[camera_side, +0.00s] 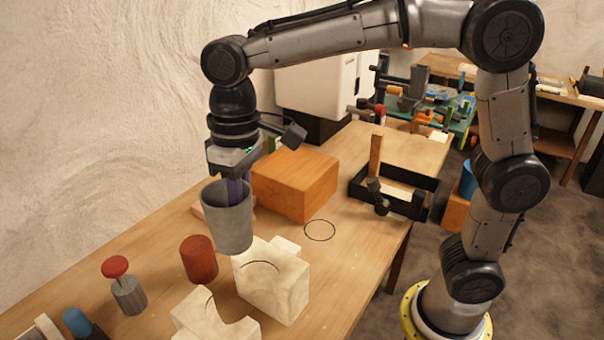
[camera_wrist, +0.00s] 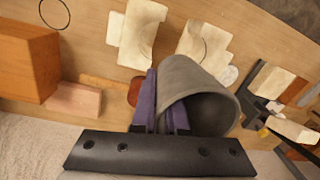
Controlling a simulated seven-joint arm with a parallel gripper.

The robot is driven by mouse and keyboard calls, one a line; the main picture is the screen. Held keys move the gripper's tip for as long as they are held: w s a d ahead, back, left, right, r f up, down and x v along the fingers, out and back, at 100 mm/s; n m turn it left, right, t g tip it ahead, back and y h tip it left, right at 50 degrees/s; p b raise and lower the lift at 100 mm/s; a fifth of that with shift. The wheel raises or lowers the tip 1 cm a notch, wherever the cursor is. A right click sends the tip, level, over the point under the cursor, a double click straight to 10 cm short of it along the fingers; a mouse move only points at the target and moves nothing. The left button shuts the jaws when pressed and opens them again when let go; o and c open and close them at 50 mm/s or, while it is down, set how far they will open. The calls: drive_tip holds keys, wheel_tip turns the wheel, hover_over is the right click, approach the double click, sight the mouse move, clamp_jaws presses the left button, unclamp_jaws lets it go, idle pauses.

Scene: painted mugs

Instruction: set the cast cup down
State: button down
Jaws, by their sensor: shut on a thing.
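The grey cast cup (camera_side: 228,222) hangs above the table, close to upright, with its open end up. My gripper (camera_side: 237,190) is shut on its wall. In the wrist view the cup (camera_wrist: 188,78) is between and beyond the purple fingers of my gripper (camera_wrist: 162,115), and one finger appears to lie inside the rim. A thin dark circle (camera_side: 320,230) is drawn on the bare tabletop to the right of the cup; it also shows in the wrist view (camera_wrist: 55,14). Nothing stands on the circle.
Two cream mould halves (camera_side: 271,283) (camera_side: 214,322) stand below and in front of the cup. A red cylinder (camera_side: 199,259) stands left of them. An orange block (camera_side: 295,183) stands behind the circle. A black tray (camera_side: 408,208) is right of it. A red-topped tool (camera_side: 128,288) stands at left.

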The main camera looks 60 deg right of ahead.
drive_tip(key=s+d+r+m, duration=0.25)
drive_tip(key=d+m, duration=0.45)
drive_tip(key=d, duration=0.8)
drive_tip(key=s+d+r+m, duration=0.1)
drive_tip(key=s+d+m, duration=0.35)
drive_tip(key=d, duration=0.95)
drive_tip(key=shift+m+t, duration=0.4)
drive_tip(key=shift+m, duration=0.55)
drive_tip(key=w+d+f, duration=0.2)
drive_tip(key=w, duration=0.2)
drive_tip(key=w+d+f, duration=0.1)
drive_tip(key=w+f, duration=0.2)
drive_tip(key=w, duration=0.1)
drive_tip(key=w+d+f, duration=0.2)
drive_tip(key=w+f, duration=0.1)
drive_tip(key=w, duration=0.2)
drive_tip(key=shift+d+f, duration=0.2)
drive_tip(key=shift+d, duration=0.1)
drive_tip(key=shift+w+d+f, duration=0.15)
drive_tip(key=shift+w+f, duration=0.2)
drive_tip(key=shift+f, duration=0.05)
drive_tip(key=shift+w+d+f, duration=0.1)
drive_tip(key=shift+w+f, duration=0.05)
drive_tip(key=shift+f, duration=0.85)
drive_tip(key=shift+w+d+f, duration=0.1)
drive_tip(key=shift+w+f, duration=0.05)
drive_tip(key=shift+f, duration=0.8)
drive_tip(key=shift+f, duration=0.15)
